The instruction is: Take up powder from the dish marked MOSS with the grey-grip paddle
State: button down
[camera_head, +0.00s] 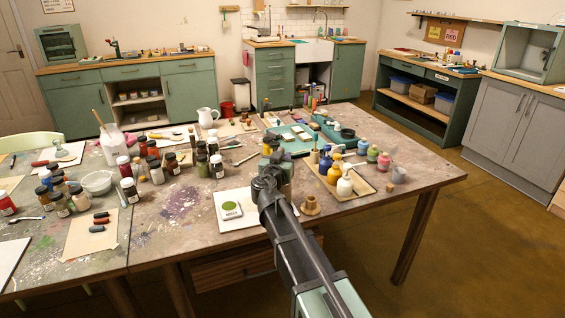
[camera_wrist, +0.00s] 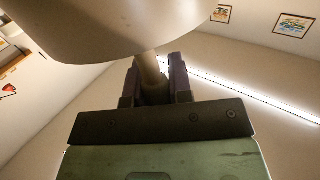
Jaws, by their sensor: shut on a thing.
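The dish of green powder (camera_head: 230,207) sits on a white board (camera_head: 227,222) near the table's front edge, with a small dark label on its front that is too small to read surely. My gripper (camera_wrist: 157,82) is shut on a pale greyish handle (camera_wrist: 149,66). A broad, smooth, pale grey-beige part (camera_wrist: 140,28) fills the top of the wrist view; it looks like the head of the held tool, the paddle. No powder shows on the side I see. In the head view my arm hides the fingers and tool, to the right of and beyond the dish.
Dark jars (camera_head: 217,166) stand behind the dish. A white jug (camera_head: 207,117) is farther back. The paint-stained tabletop left of the dish (camera_head: 180,205) is clear.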

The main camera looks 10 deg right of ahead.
notch_tip(320, 180, up, 19)
jog(key=p, duration=1.8)
jog(key=shift+r+p, duration=0.15)
jog(key=shift+p, duration=0.15)
